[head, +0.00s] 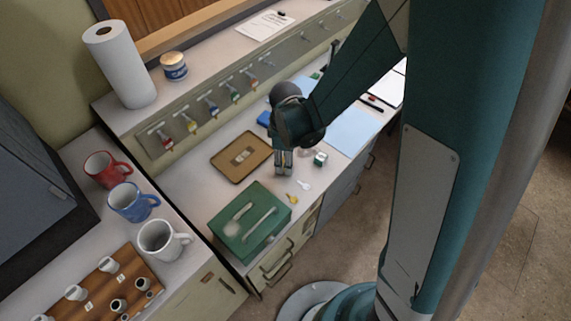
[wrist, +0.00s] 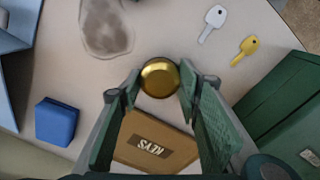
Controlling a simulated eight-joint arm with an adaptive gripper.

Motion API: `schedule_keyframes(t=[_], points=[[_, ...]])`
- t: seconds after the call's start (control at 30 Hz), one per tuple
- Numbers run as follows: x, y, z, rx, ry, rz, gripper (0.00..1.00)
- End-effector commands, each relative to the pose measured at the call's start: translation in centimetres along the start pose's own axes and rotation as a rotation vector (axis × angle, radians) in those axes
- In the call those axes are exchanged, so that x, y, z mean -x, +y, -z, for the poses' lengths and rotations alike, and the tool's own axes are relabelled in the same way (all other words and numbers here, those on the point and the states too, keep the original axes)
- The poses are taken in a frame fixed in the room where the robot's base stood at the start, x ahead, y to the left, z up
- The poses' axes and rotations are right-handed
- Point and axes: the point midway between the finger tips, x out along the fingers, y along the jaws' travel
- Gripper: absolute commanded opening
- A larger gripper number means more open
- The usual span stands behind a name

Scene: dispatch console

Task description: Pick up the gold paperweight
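The gold paperweight (wrist: 160,78) is a round, shiny gold disc or dome on the pale counter in the wrist view. It sits between the tips of my gripper (wrist: 158,85). The two green-padded fingers stand apart on either side of it, and whether they touch it I cannot tell. In the head view my gripper (head: 284,172) points down at the counter, just right of the brown tray. The paperweight is not clearly visible there, hidden by the gripper.
A brown tray marked KEYS (wrist: 150,145) lies beside the paperweight. A green box (head: 250,222) stands nearer the front. A white key (wrist: 213,20), a yellow key (wrist: 245,49) and a blue block (wrist: 56,121) lie around. Mugs (head: 133,202) stand on the left counter.

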Motion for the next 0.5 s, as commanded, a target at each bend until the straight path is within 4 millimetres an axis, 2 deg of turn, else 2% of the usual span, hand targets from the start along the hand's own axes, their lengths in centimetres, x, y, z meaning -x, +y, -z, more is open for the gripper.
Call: schedule_keyframes(t=[0.3, 0.5], points=[[0.11, 0.00, 0.00, 0.000, 0.000, 0.000, 0.14], [0.92, 0.02, 0.01, 0.000, 0.000, 0.000, 0.14]])
